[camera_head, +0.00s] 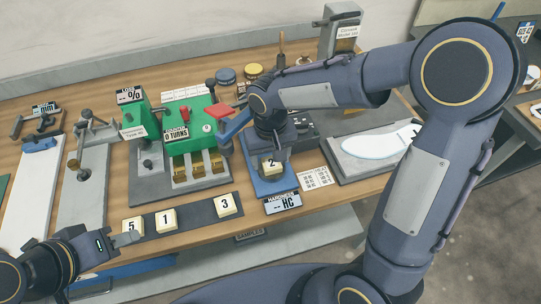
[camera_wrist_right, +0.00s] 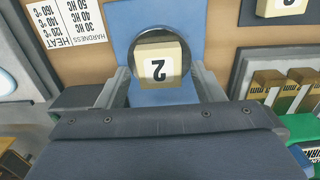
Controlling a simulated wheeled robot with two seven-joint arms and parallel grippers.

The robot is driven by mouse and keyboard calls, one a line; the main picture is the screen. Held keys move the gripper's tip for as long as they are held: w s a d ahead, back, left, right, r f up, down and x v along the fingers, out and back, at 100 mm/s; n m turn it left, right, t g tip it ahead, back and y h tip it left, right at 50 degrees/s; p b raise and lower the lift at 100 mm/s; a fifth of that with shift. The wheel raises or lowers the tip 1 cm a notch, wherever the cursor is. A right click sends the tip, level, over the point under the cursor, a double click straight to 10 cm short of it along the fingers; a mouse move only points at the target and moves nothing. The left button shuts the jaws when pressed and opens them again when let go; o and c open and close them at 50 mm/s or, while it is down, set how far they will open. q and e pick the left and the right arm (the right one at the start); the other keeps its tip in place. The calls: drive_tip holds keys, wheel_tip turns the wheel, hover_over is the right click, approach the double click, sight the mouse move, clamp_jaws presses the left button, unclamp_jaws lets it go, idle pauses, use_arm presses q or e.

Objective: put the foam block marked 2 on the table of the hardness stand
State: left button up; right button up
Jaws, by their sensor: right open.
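The cream foam block marked 2 (camera_head: 272,166) is at the blue hardness stand (camera_head: 274,187), which has a "HARDNESS HC" display in front. In the right wrist view, the block (camera_wrist_right: 160,66) sits over the round, dark-rimmed table (camera_wrist_right: 139,42) of the stand, its number upside down. My right gripper (camera_wrist_right: 161,75) is open, with one finger on each side of the block and a gap visible beside it. The gripper's body hides the near part of the stand. My left gripper (camera_head: 127,239) is at the lower left near block 5; its jaw opening is unclear.
Blocks 5 (camera_head: 132,226), 1 (camera_head: 166,220) and 3 (camera_head: 228,204) sit on a dark strip (camera_head: 197,213) at the bench front. A green machine (camera_head: 187,125) stands left of the stand. A grey plate with a white insole (camera_head: 375,143) lies to the right.

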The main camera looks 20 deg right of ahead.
sight(271, 161)
drive_tip(key=shift+r, duration=0.15)
wheel_tip(271, 161, up, 12)
drive_tip(key=s+d+f+m+t+y, duration=0.1)
drive_tip(key=s+d, duration=0.3)
drive_tip(key=s, duration=0.4)
drive_tip(key=s+d+f+m+t+y, duration=0.1)
drive_tip(key=s+d+t, duration=0.3)
drive_tip(key=s, duration=0.5)
drive_tip(key=shift+d+f+t+y+p, duration=0.35)
drive_tip(key=shift+d+y, duration=0.2)
drive_tip(key=shift+y, duration=0.35)
drive_tip(key=shift+r, duration=0.1)
